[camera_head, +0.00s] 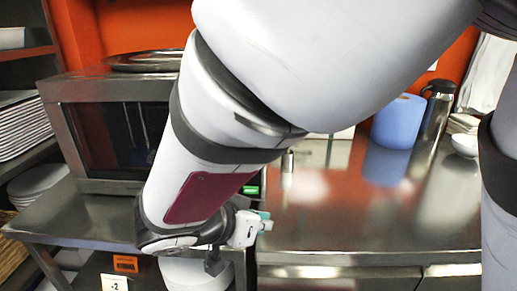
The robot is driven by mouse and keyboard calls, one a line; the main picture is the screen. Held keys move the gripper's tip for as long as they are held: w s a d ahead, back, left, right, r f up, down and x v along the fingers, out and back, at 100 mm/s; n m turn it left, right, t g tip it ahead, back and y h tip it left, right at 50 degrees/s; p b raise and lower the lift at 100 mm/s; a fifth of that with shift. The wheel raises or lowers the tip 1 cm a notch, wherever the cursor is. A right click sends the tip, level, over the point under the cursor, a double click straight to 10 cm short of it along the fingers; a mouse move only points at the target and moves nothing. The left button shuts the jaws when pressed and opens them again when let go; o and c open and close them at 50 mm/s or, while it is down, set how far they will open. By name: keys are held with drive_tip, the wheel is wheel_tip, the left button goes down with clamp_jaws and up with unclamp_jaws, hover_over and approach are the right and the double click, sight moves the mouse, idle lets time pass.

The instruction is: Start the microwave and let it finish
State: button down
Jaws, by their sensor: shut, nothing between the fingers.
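The microwave (84,130) is a steel box with a dark glass door, standing on the steel counter at the left. Its door looks shut, and the glass reflects orange.
A metal tray (143,61) lies on the microwave. Stacked trays (22,128) fill a rack at the left. A blue paper roll (398,121), a steel flask (432,112) and a white bowl (465,145) stand at the back right. The right steel counter (350,215) is mostly clear.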

sight(251, 190)
drive_tip(key=shift+t, duration=0.6)
drive_tip(key=a+f, duration=0.1)
drive_tip(key=a, duration=0.1)
drive_tip(key=w+a+f+b, duration=0.1)
drive_tip(key=a+f, duration=0.1)
drive_tip(key=shift+w+a+f, duration=0.1)
drive_tip(key=shift+f, duration=0.15)
drive_tip(key=w, duration=0.7)
drive_tip(key=shift+p, duration=0.4)
drive_tip(key=shift+w+d+b, duration=0.2)
drive_tip(key=shift+w+b, duration=0.25)
drive_tip(key=shift+w, duration=0.45)
